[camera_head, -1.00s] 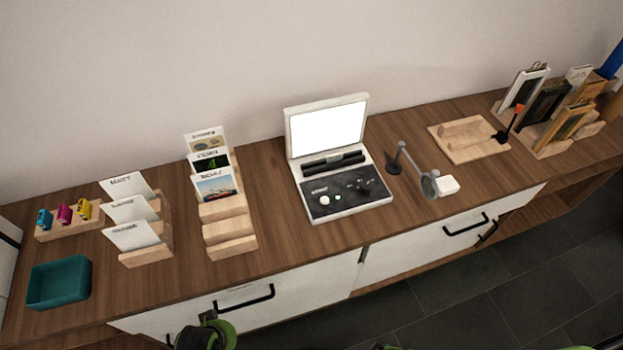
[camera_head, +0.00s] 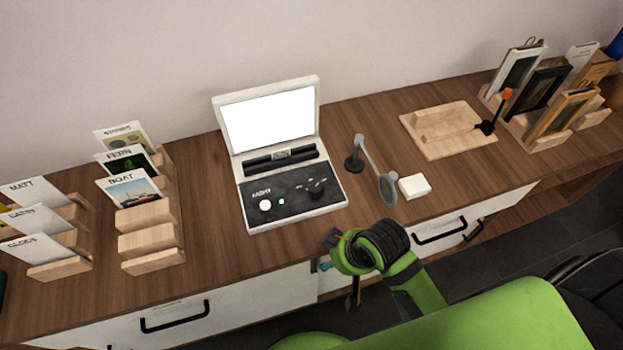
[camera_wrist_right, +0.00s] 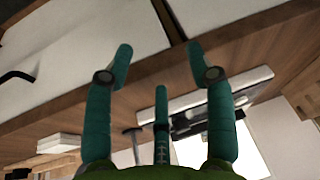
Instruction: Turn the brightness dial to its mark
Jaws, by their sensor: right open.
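The light-box device (camera_head: 290,212) stands open on the wooden counter, with a bright white panel in its raised lid. Its dark control face carries a white round knob (camera_head: 265,205), a small green light (camera_head: 281,201) and dark knobs (camera_head: 317,187) at the right. I cannot read which is the brightness dial, nor see its mark. My right gripper (camera_head: 340,268) is in front of the counter edge, below and right of the device and apart from it. In the right wrist view its teal fingers (camera_wrist_right: 160,62) are spread and empty, and the device (camera_wrist_right: 205,105) shows beyond them. My left gripper is not in view.
A magnifier on a stand (camera_head: 387,188) and a white block (camera_head: 414,186) stand right of the device. Card holders (camera_head: 152,240) stand at the left. A wooden board (camera_head: 447,130) and a frame rack (camera_head: 548,115) are at the right. Drawer handles (camera_head: 175,316) project from the front.

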